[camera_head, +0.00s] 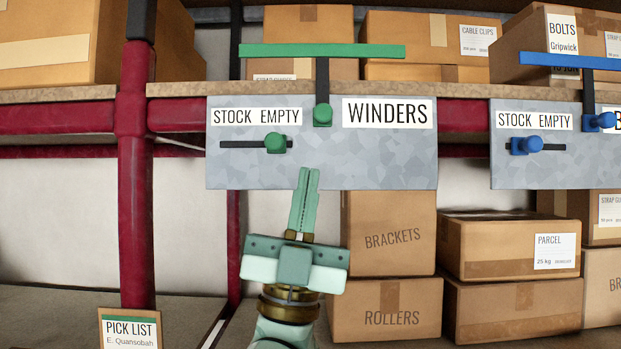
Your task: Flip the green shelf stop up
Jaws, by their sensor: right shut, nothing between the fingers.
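The green shelf stop (370,51) is a long bar lying level above the shelf edge. Its dark arm (322,80) stands upright from a green pivot knob (322,114) on the grey panel (385,160) labelled WINDERS. My right gripper (306,172) is shut and empty, pointing up. Its tips overlap the panel's lower part in the picture, below and a little left of the pivot knob. The gap between tips and panel cannot be told. My left gripper is not in view.
A green slider knob (276,143) sits in a slot under the STOCK EMPTY label, just above left of my fingertips. A blue stop (560,59) with its own panel (530,173) is at right. A red post (134,200) stands left. Cartons (388,233) stand below.

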